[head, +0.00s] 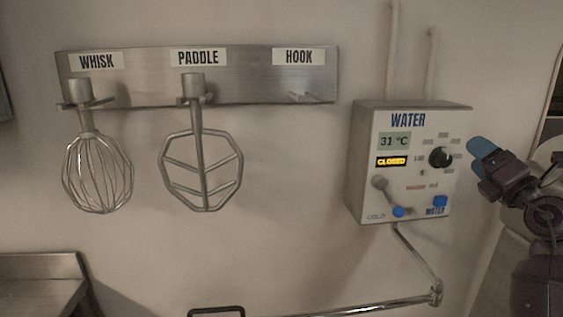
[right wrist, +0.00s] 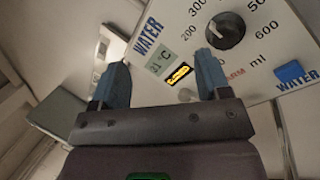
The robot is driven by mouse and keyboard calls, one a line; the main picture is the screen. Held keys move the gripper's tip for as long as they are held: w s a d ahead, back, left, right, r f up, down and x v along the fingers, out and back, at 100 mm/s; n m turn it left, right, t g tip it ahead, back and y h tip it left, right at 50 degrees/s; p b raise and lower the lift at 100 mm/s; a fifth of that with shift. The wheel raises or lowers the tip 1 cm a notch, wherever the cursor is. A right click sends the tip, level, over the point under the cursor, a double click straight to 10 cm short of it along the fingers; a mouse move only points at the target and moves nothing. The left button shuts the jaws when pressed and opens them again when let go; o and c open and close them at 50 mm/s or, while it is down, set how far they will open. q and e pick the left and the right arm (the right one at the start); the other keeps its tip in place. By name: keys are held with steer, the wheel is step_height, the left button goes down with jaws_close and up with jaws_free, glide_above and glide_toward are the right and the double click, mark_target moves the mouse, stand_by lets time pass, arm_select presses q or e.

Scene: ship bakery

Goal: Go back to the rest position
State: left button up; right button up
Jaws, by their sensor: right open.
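My right gripper (head: 480,152) is at the right of the head view, just right of the water box (head: 360,165) on the wall. In the right wrist view its two blue fingers (right wrist: 162,85) stand apart with nothing between them. Behind them the box's panel shows the dark dial (right wrist: 226,30), a blue WATER button (right wrist: 294,72) and a lit display reading CLOSED (right wrist: 180,75). The fingers look apart from the panel in the head view. My left gripper is not in view.
A steel rack (head: 135,75) on the wall carries a whisk (head: 98,170) and a paddle (head: 201,165); the HOOK place is bare. A pipe (head: 415,260) runs below the water box. A steel table corner (head: 40,280) is at lower left.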

steer(key=s+a+r+m+t+y, duration=0.2)
steer(key=a+t+y, duration=0.1)
steer(key=s+a+f+m+g+h, duration=0.2)
steer(key=f+m+h, duration=0.1)
steer(key=f+m, duration=0.65)
steer(key=s+a+f+m+g+h, duration=0.1)
steer(key=s+f+m+g+h, duration=0.15)
steer(key=f+m, duration=0.7)
steer(key=s+a+f+m+g+h, duration=0.15)
steer(key=f+m+h, duration=0.25)
steer(key=f, duration=1.1)
steer(key=s+a+f+m+g+y, duration=0.1)
steer(key=s+a+f+g, duration=0.2)
steer(key=s+f, duration=0.6)
steer(key=s+a+f+m+g+y+b, duration=0.1)
steer(key=s+a+f+g, duration=0.2)
steer(key=s+f, duration=0.7)
steer(key=shift+s+a+f+m+g, duration=0.25)
steer(key=shift+s+a+m+g, duration=0.15)
steer(key=shift+a, duration=0.3)
